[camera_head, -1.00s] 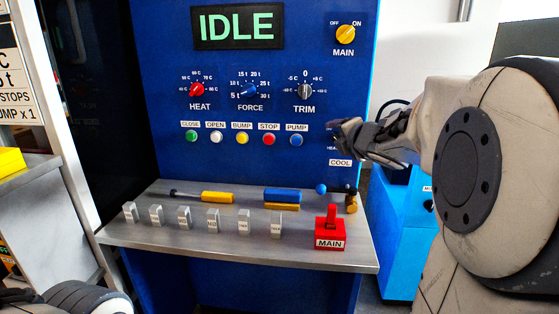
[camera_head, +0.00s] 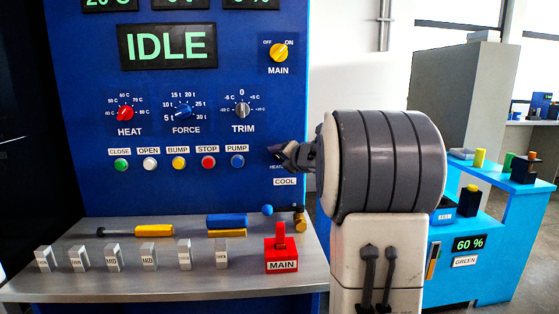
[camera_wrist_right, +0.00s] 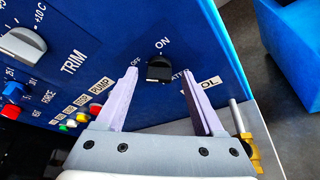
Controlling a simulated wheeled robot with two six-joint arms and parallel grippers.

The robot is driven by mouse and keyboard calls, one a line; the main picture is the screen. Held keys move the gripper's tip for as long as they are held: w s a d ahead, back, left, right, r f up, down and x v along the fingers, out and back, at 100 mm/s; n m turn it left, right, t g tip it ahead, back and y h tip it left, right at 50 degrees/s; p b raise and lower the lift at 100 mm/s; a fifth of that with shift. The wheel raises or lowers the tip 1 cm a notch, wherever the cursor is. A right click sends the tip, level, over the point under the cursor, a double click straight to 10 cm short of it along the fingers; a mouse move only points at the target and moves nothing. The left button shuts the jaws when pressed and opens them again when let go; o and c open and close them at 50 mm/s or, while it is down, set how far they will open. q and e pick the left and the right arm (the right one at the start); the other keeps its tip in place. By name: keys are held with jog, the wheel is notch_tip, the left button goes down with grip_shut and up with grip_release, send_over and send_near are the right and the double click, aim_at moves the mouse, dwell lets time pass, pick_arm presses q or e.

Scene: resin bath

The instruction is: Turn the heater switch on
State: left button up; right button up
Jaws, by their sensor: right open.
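The heater switch is a black knob (camera_wrist_right: 159,69) on the blue panel in the right wrist view, with OFF and ON marks beside it. I cannot tell for sure which mark it points at. My right gripper (camera_wrist_right: 159,74) is open, its two pale purple fingers on either side of the knob in the picture. I see no clear contact. One finger partly covers the heater label. In the head view my right gripper (camera_head: 284,153) is in front of the panel and hides the knob; part of the heater label (camera_head: 276,167) shows below. My left gripper is not in view.
Above are the yellow MAIN knob (camera_head: 279,52) and the TRIM knob (camera_head: 242,110). The blue PUMP button (camera_head: 238,161) is just left of my gripper. The COOL label (camera_head: 285,182) is below. A red MAIN switch (camera_head: 281,255) stands on the shelf (camera_head: 200,283).

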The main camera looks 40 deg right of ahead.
jog(key=shift+w, duration=0.2)
grip_shut()
